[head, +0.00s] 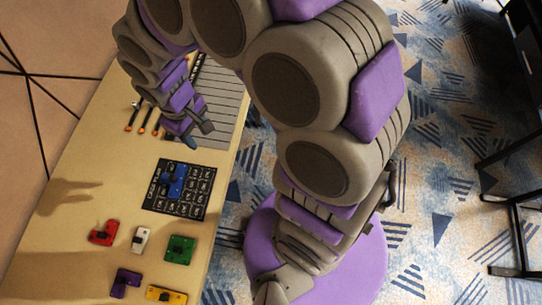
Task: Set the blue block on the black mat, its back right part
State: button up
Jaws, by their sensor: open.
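The black mat (192,208) with white print lies on the table. The blue block (175,180) is on the mat, at its upper middle in the head view, with bare mat to its right and below. My gripper (199,136) is open and empty. It is above the mat's upper edge in the picture, apart from the block.
A red block (103,232), a white block (140,239), a green block (180,249), a purple block (126,283) and a yellow block (166,295) lie below the mat. A grey slatted panel (222,100) and several thin tools (145,122) lie beyond it.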

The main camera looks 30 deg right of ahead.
jog(key=s+d+r+m, duration=0.3)
jog(key=s+d, duration=0.3)
jog(key=s, duration=0.4)
jog(key=s+d+r+m+g, duration=0.1)
jog(key=s+d+r+m, duration=0.2)
jog(key=s, duration=0.7)
jog(key=d+r, duration=0.2)
jog(key=d, duration=0.1)
jog(key=shift+r, duration=0.35)
jog(key=shift+d, duration=0.3)
